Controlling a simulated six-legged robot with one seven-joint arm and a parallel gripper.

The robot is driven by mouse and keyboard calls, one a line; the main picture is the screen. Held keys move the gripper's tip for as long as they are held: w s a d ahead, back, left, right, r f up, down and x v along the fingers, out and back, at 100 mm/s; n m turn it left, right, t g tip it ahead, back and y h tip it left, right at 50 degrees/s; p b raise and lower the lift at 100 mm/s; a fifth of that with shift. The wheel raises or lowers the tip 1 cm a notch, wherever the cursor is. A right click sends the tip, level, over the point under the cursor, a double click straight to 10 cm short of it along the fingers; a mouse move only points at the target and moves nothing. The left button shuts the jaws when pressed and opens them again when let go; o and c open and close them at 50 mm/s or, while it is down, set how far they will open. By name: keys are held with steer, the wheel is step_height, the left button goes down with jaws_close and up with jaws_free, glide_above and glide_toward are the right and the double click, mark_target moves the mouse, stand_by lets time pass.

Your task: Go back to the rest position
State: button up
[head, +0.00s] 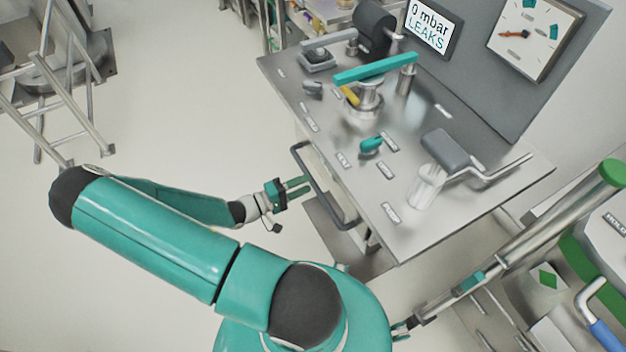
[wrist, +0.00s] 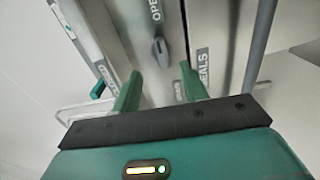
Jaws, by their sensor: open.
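My gripper (head: 298,188) is at the end of my teal arm, in front of the steel workbench. Its two teal fingers are apart, with nothing between them. In the head view the fingertips are close to the dark bar handle (head: 322,190) on the bench's front side; I cannot tell whether they touch it. In the wrist view my gripper (wrist: 165,95) shows both fingers apart, facing a pale panel with a small grey knob (wrist: 160,52) and a label reading "SEALS" (wrist: 203,68).
The workbench top (head: 400,230) carries a teal lever (head: 375,69), a teal knob (head: 371,146) and a grey-padded crank (head: 446,150). A display (head: 428,28) reads "0 mbar LEAKS". A metal frame stands at upper left. Pipes and a green-capped tube (head: 540,240) are at right.

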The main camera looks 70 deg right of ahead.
steer(key=shift+w+a, duration=0.1)
stand_by(0.6)
steer(key=w+a+r+n+t+y, duration=0.1)
steer(key=w+a+r+t+y, duration=0.35)
steer(key=w+a+r, duration=0.4)
steer(key=w+a+r+t+y, duration=0.3)
steer(key=w+a+r+y, duration=0.25)
steer(key=a, duration=0.55)
steer(key=s+a+r+n+t+y, duration=0.1)
steer(key=a+r+n+t, duration=0.2)
steer(key=a+r+t, duration=0.2)
steer(key=s+a+r+n+t+y, duration=0.2)
steer(key=a+r+n+t, duration=0.2)
steer(key=a+r, duration=0.7)
step_height(320, 180, up, 6)
steer(key=shift+f+t+y, duration=0.15)
steer(key=shift+t+y, duration=0.15)
steer(key=shift+t, duration=0.15)
steer(key=shift+c, duration=0.8)
steer(key=shift+d, duration=0.2)
